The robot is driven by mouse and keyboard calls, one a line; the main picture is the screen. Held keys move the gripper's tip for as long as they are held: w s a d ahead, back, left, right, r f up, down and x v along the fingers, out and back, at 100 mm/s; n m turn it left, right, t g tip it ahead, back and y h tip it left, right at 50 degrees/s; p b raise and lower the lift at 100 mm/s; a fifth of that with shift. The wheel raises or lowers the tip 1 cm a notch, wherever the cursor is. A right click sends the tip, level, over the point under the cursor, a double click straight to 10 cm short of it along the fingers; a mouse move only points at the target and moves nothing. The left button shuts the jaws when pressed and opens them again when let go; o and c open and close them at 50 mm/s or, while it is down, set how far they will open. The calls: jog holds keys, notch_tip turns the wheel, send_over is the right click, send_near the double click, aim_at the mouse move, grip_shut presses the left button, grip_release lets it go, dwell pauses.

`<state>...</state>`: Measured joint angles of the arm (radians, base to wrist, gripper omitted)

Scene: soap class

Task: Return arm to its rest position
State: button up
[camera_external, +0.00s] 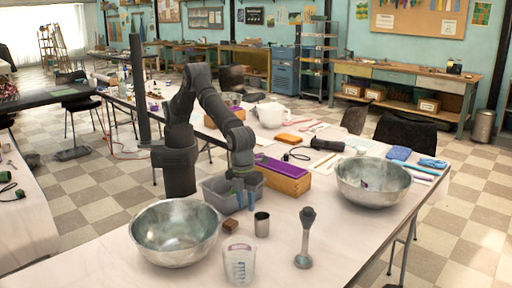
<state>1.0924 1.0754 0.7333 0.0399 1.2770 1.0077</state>
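My arm (215,105) stands at the left side of the long table and bends over to the right and down. My gripper (245,201) points down in front of the grey bin (216,192), over the middle of the table. Its two bluish fingertips look apart, with nothing seen between them. The gripper hides part of the bin.
Around it are a large metal bowl (174,234), a brown block (230,226), a metal cup (262,225), a measuring cup (239,262), a blender stick (305,240), a wooden box (284,177) and a second bowl (373,183). The front right tabletop is clear.

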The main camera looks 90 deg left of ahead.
jog(key=s+a+n, duration=0.2)
jog(key=a+n, duration=0.6)
jog(key=a, duration=0.7)
jog(key=shift+y, duration=0.3)
jog(key=w+f, duration=0.2)
jog(key=w, duration=0.1)
jog(key=shift+w+a+f, duration=0.3)
jog(key=shift+a, duration=0.1)
